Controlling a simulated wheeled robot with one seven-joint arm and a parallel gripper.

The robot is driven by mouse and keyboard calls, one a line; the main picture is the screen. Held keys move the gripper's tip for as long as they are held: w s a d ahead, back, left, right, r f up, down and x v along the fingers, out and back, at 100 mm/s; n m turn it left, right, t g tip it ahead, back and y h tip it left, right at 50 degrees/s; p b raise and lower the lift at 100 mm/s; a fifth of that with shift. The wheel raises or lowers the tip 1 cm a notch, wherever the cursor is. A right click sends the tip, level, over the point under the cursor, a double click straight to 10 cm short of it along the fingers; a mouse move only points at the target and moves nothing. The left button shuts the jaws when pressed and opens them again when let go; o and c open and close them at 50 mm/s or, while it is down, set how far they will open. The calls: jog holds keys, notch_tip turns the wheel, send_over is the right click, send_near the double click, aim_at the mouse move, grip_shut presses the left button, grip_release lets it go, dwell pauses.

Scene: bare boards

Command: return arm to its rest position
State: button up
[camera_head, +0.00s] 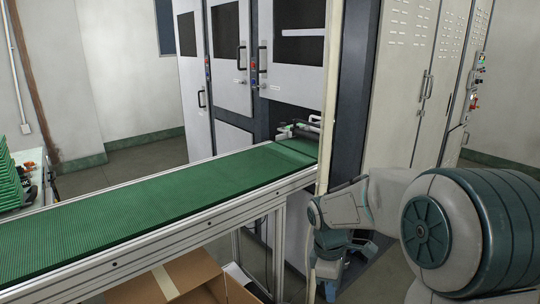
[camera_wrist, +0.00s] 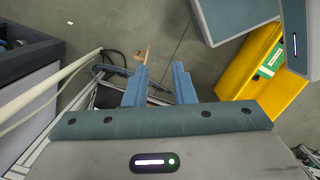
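My arm (camera_head: 365,205) reaches from the lower right of the head view, with its forearm bent down beside the conveyor's right end. My gripper (camera_head: 322,285) hangs low there, partly cut off by the bottom edge. In the wrist view my gripper (camera_wrist: 160,78) points at the floor, with its two blue fingers apart and nothing between them.
A green conveyor belt (camera_head: 165,195) on a metal frame runs into grey cabinets (camera_head: 215,60). An open cardboard box (camera_head: 180,280) stands below it. A pale post (camera_head: 330,100) rises close to my arm. The wrist view shows a yellow object (camera_wrist: 245,70) on the floor.

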jog(key=s+r+m+t+y+p, duration=0.1)
jog(key=s+r+m+t+p, duration=0.2)
jog(key=s+r+m+p, duration=0.4)
jog(key=s+r+m, duration=0.7)
jog(key=s+r, duration=0.1)
jog(key=s, duration=0.1)
jog(key=shift+d+t, duration=0.15)
jog(key=shift+t, duration=0.25)
